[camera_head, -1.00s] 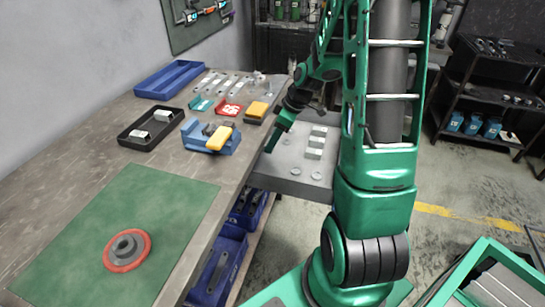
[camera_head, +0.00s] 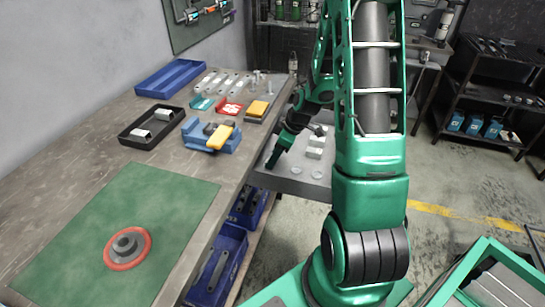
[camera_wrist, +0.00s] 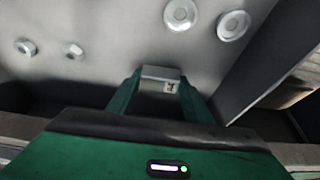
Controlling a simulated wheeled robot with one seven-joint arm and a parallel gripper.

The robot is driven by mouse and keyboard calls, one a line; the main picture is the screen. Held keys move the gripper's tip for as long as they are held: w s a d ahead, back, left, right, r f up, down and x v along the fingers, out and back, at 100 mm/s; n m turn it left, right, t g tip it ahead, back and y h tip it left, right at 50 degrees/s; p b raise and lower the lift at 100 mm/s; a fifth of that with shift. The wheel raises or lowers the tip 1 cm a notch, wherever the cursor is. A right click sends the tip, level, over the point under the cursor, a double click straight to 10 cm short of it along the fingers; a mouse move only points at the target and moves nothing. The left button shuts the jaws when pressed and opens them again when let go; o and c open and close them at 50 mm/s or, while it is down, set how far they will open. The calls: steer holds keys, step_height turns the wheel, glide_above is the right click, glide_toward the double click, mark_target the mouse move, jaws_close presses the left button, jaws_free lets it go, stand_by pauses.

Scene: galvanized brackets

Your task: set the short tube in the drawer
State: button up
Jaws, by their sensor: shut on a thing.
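The drawer (camera_head: 290,186) is a grey open drawer sticking out from the right side of the bench; its grey floor (camera_wrist: 110,40) fills the upper part of the wrist view. My gripper (camera_head: 270,166) points down over the left part of the drawer. In the wrist view my gripper (camera_wrist: 160,85) is shut on a small grey piece with a pale label, the short tube (camera_wrist: 158,73). I cannot tell whether the tube touches the drawer floor. The tube is hidden in the head view.
In the drawer are several pale blocks (camera_head: 315,141) and round pieces (camera_head: 318,173); round pieces (camera_wrist: 180,14) also show in the wrist view. The drawer wall (camera_wrist: 252,65) rises at right. On the bench are a black tray (camera_head: 126,140) and a blue vise-like fixture (camera_head: 192,137).

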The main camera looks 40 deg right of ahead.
steer(key=o, duration=1.1)
steer(key=v, duration=1.2)
steer(key=s+a+r+m+g+h, duration=0.1)
steer(key=s+a+r+m, duration=0.1)
steer(key=s, duration=0.6)
steer(key=s+a+r+m+g, duration=0.1)
steer(key=s+r+m, duration=0.3)
steer(key=s+m, duration=0.3)
steer(key=s+a+r+m+g+h, duration=0.1)
steer(key=s+r+m, duration=0.3)
steer(key=s, duration=0.7)
steer(key=shift+a+m+g+h, duration=0.3)
steer(key=shift+a+m, duration=0.2)
steer(key=shift+a, duration=0.3)
